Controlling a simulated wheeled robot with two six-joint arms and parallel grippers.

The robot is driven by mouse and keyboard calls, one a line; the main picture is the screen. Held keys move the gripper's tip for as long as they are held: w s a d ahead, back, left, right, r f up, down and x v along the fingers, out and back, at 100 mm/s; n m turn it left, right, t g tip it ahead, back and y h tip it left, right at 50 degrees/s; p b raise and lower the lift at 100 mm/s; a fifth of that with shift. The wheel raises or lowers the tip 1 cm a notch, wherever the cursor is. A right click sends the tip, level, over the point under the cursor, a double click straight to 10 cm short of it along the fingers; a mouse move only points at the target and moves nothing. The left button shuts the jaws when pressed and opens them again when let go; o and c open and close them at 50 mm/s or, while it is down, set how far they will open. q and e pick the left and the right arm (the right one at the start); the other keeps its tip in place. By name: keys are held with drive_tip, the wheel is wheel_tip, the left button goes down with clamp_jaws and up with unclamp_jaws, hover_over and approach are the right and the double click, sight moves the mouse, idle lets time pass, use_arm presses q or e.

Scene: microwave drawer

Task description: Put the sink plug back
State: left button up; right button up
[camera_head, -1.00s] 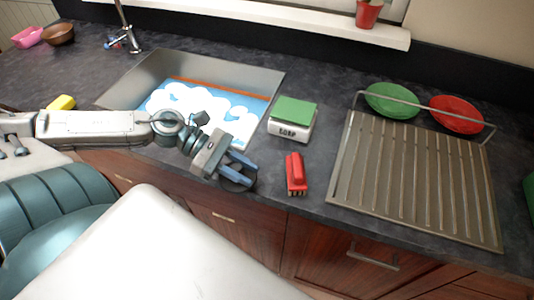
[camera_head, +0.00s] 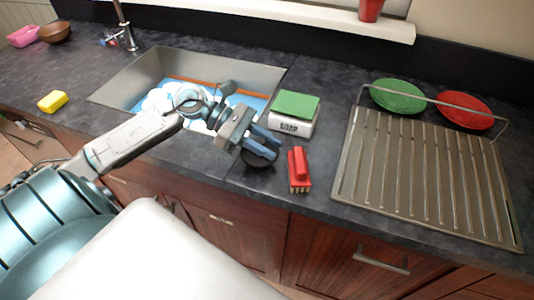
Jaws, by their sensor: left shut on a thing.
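The sink plug (camera_head: 259,158) is a dark round disc at the front of the counter, beside the red brush. My left gripper (camera_head: 262,146) is shut on it, with its blue fingers at the plug's top. Whether the plug still touches the counter cannot be told. The sink (camera_head: 255,80) is a metal basin behind and to the left of the gripper. It holds water with foam, and my left arm covers part of it. The drain is not visible. My right gripper is not in view.
A soap box with a green sponge (camera_head: 297,105) stands right of the sink. A red brush (camera_head: 299,169) lies near the front edge. A drying rack (camera_head: 425,175) with green and red plates fills the right. A yellow sponge (camera_head: 52,101) lies left; the faucet (camera_head: 124,32) stands behind the sink.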

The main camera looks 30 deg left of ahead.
use_arm(q)
wheel_tip(320, 180, down, 3)
drive_tip(key=shift+w+p, duration=0.1)
drive_tip(key=shift+p, duration=0.6)
drive_tip(key=shift+f, duration=0.25)
drive_tip(key=shift+f, duration=0.2)
drive_tip(key=o, duration=1)
drive_tip(key=shift+r, duration=0.1)
